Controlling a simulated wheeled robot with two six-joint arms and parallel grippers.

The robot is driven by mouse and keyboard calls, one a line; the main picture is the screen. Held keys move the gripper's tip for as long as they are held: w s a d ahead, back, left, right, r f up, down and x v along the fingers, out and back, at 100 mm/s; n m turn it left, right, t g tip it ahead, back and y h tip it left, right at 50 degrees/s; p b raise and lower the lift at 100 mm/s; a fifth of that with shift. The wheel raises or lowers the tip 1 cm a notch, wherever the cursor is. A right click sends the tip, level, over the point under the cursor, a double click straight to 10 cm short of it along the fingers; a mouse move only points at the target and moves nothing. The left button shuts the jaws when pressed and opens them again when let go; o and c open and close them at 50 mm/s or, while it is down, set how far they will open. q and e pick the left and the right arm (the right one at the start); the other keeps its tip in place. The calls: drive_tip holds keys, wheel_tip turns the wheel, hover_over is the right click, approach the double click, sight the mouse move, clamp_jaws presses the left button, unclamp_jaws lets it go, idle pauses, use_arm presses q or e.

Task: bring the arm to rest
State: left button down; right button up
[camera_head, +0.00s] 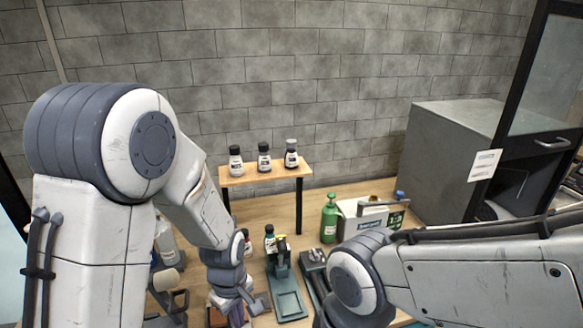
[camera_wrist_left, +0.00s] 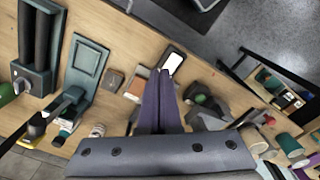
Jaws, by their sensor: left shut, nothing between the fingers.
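My left arm comes in from the left in the head view, and its gripper is low in the picture, partly hidden by its own wrist. In the left wrist view my left gripper (camera_wrist_left: 160,74) has its two dark fingers together, with nothing held, over the wooden table (camera_wrist_left: 118,57). A small white-faced object (camera_wrist_left: 173,63) lies just beyond the fingertips; I cannot tell whether they touch it.
A raised wooden shelf (camera_head: 262,178) holds three small dark bottles. A green bottle (camera_head: 329,218) and a white box (camera_head: 366,222) stand on the table near a grey cabinet (camera_head: 446,152). A teal tray stand (camera_head: 287,300) is right of my left gripper.

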use_arm(q)
drive_tip(key=s+d+r+m+b, duration=0.1)
drive_tip(key=s+d+r+m, duration=0.3)
drive_tip(key=s+r+m, duration=0.2)
drive_tip(key=s+d+r+m, duration=0.4)
drive_tip(key=s+r+m, duration=0.2)
drive_tip(key=s+m, duration=0.4)
drive_tip(key=shift+s+m+h+b, duration=0.2)
drive_tip(key=shift+m+h+b, duration=0.2)
drive_tip(key=shift+m, duration=0.5)
use_arm(e)
wheel_tip(320, 180, down, 2)
